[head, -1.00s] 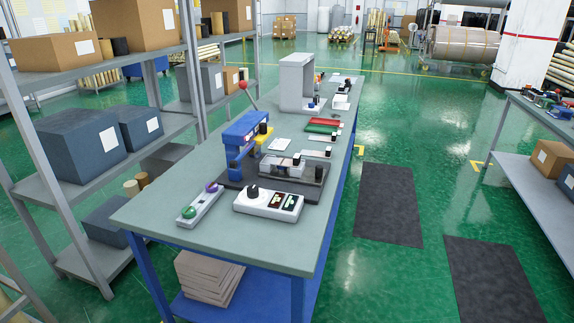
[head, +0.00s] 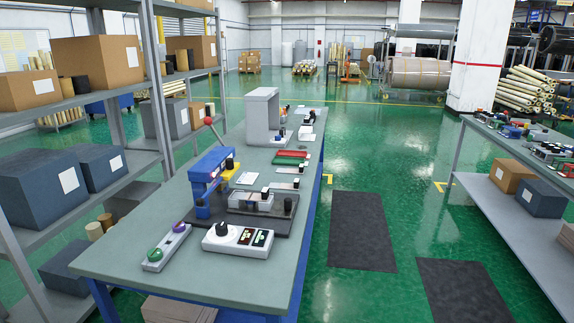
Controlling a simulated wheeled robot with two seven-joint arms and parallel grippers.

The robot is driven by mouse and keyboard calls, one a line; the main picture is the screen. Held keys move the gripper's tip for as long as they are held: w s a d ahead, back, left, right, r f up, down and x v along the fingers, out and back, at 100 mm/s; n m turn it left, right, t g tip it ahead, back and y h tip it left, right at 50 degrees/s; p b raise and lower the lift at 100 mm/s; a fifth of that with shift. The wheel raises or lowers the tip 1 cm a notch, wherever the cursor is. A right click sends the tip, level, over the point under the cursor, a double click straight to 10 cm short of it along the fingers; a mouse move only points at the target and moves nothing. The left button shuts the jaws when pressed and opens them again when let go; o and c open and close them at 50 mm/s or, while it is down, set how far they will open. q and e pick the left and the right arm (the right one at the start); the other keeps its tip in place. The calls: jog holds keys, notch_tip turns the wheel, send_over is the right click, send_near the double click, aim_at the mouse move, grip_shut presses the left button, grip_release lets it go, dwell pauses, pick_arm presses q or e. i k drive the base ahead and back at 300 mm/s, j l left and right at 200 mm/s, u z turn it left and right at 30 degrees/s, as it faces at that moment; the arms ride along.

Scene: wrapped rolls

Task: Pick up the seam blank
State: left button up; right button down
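I cannot tell for sure which item is the seam blank. Small pale flat pieces lie on the long workbench (head: 130,255): a white sheet (head: 248,178) behind the blue press and pale strips (head: 287,170) right of it. The blue press (head: 210,168) with a red-knobbed lever stands on a dark base plate (head: 278,222). A pale clear-looking block (head: 250,202) sits in the fixture on that plate. Neither of my grippers is in view.
A white control box (head: 235,240) and a two-button box (head: 166,247) are at the bench's near end. Red and green trays (head: 290,157) and a grey housing (head: 262,117) stand farther back. Shelving (head: 140,165) flanks the left. The green floor right of the bench is open, with dark mats (head: 360,230).

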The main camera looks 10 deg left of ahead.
aim_at(264, 195)
jog(key=i+l+u, duration=0.1)
jog(key=l, duration=0.25)
jog(key=i+l+u, duration=0.1)
jog(key=i+l, duration=0.2)
jog(key=i+l+u, duration=0.1)
jog(key=l, duration=0.3)
jog(key=i, duration=0.05)
